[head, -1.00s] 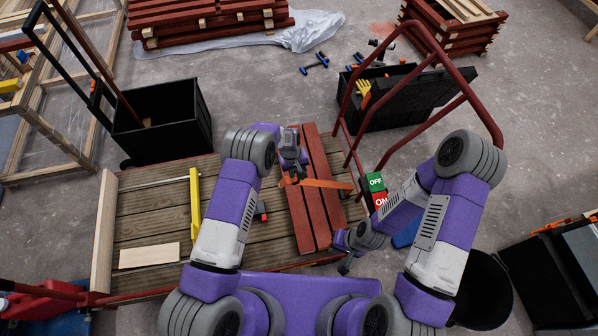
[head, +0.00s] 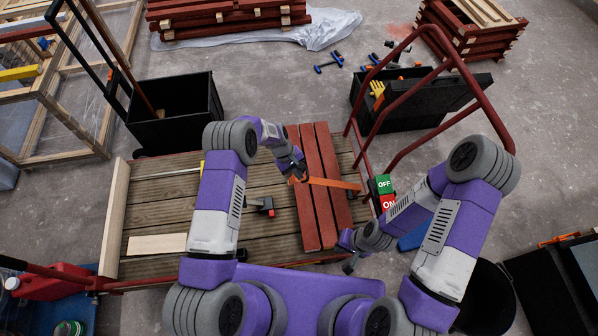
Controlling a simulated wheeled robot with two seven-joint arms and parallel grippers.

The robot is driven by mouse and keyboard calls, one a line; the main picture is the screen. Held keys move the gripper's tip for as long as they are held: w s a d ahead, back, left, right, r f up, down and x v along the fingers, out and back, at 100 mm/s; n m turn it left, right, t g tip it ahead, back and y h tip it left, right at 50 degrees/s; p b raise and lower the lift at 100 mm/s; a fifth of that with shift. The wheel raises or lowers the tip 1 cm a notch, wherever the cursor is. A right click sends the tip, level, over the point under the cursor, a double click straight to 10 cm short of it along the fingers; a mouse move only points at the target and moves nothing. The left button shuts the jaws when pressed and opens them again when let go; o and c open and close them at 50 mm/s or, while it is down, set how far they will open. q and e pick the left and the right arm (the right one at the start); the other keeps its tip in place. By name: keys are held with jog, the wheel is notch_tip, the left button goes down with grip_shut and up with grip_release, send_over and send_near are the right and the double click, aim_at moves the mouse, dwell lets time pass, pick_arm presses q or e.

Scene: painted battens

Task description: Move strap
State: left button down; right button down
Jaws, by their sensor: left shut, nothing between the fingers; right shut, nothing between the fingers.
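An orange strap (head: 335,183) lies across the dark red battens (head: 327,220), which rest side by side on the wooden deck of a cart. My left gripper (head: 298,179) is shut at the strap's left end, over the left batten, with nothing held between its fingers. It partly hides that end of the strap. I cannot tell whether it touches the strap. My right gripper (head: 347,266) is shut and empty, low beside the near right end of the battens, well apart from the strap.
The cart deck (head: 150,215) carries a pale board (head: 157,244) and a black-and-red tool (head: 265,206). The red cart rail (head: 440,120) rises at the right, beside the OFF/ON box (head: 384,185). A black bin (head: 175,112) and an open black toolbox (head: 425,100) stand behind.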

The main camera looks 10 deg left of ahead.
pick_arm(q)
jog(key=a+f+n+t+h+b, duration=0.2)
jog(key=a+n+t+h, duration=0.3)
jog(key=a+n+h, duration=0.65)
jog(key=d+f, duration=0.1)
jog(key=d, duration=0.2)
jog(key=w+d+f+n+y+b, duration=0.1)
jog(key=d, duration=0.3)
jog(key=w+d+f+n+y, duration=0.1)
jog(key=d, duration=0.3)
jog(key=shift+w+f+b, duration=0.1)
jog(key=shift+f+b, duration=0.1)
jog(key=shift+b, duration=0.15)
